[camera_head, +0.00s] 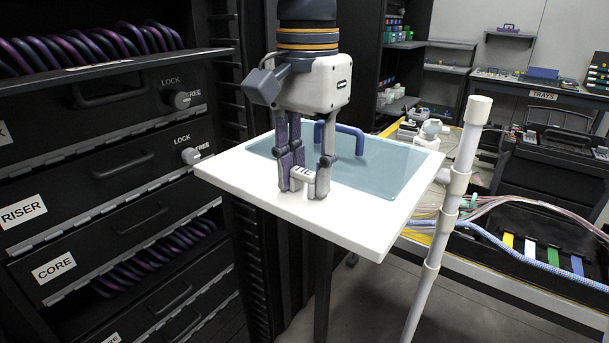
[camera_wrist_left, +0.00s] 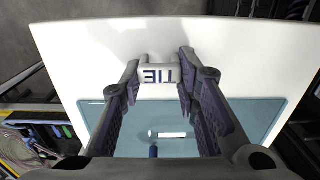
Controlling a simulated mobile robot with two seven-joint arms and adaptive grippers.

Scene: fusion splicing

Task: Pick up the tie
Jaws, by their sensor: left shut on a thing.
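The tie is a small white block (camera_head: 303,173) with "TIE" printed on it. It sits near the front edge of a white tray-like top (camera_head: 367,238). My left gripper (camera_head: 306,178) points down and is shut on the tie, with one finger on each side. In the left wrist view the tie (camera_wrist_left: 158,76) lies between the fingertips (camera_wrist_left: 158,72), its lettering upside down. I cannot tell whether the tie touches the white surface or is slightly above it. My right gripper is not in view.
A translucent blue panel (camera_head: 390,180) with a blue handle (camera_head: 350,138) lies behind the gripper. A white post (camera_head: 448,210) stands at the top's right side. Black drawers (camera_head: 120,165) stand left. A bench with cables (camera_head: 500,212) is at right.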

